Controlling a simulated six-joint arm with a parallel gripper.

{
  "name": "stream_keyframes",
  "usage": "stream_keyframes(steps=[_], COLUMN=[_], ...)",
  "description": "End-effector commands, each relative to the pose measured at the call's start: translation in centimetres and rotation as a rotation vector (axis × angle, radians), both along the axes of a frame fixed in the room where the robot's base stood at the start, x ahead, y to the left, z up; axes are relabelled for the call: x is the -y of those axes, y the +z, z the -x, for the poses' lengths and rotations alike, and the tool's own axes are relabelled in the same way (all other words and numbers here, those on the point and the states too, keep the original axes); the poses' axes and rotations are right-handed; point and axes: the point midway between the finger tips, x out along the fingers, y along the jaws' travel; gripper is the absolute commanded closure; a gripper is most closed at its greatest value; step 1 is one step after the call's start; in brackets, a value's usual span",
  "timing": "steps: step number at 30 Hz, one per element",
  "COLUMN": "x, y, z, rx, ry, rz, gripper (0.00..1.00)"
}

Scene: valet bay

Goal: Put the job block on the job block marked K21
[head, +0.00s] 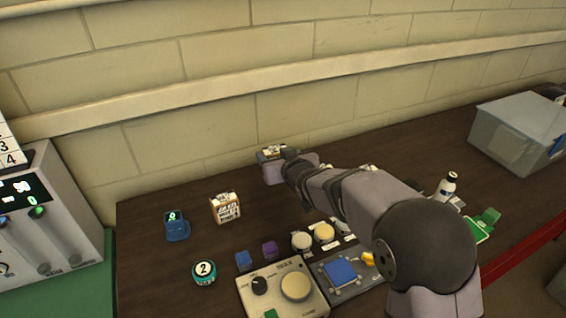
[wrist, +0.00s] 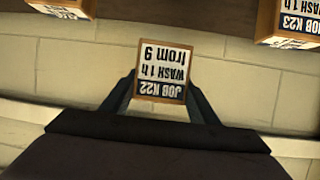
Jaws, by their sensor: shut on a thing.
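My gripper (head: 273,163) is at the far side of the table near the wall, shut on a job block (head: 270,151). In the wrist view my gripper (wrist: 161,88) has a finger on each side of this block (wrist: 161,70), whose upside-down label reads JOB K22, WASH 1 h from 9. A block marked JOB K23 (wrist: 288,22) is at the upper right of the wrist view. Another block (wrist: 68,7) is cut off at the upper left, its label unreadable. In the head view a labelled block (head: 226,208) stands on the table, its marking too small to read. I cannot make out K21.
A blue device (head: 177,227), a round tin marked 2 (head: 204,271) and small blue and purple blocks (head: 269,248) stand at the front left. A control box (head: 262,296) is in front. A grey bin (head: 515,133) stands at the right. My arm hides part of the table.

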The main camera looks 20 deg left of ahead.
Motion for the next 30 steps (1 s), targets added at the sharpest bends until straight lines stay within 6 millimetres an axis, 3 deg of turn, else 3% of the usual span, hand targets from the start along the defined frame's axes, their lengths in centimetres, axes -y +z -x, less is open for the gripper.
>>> stream_keyframes(steps=[6, 11, 17, 24, 30], x=[0.5, 2.7, 8.7, 18.7, 24.6], y=[0.3, 1.2, 3.0, 6.0, 7.9], z=[-0.4, -2.0, -5.9, -10.7, -12.8], rx=[0.002, 0.002, 0.002, 0.003, 0.003], ry=[-0.009, -0.05, -0.157, -0.303, -0.349], rz=[-0.001, -0.001, -0.001, 0.0, 0.001], gripper=[0.7, 0.7, 0.7, 0.7, 0.7])
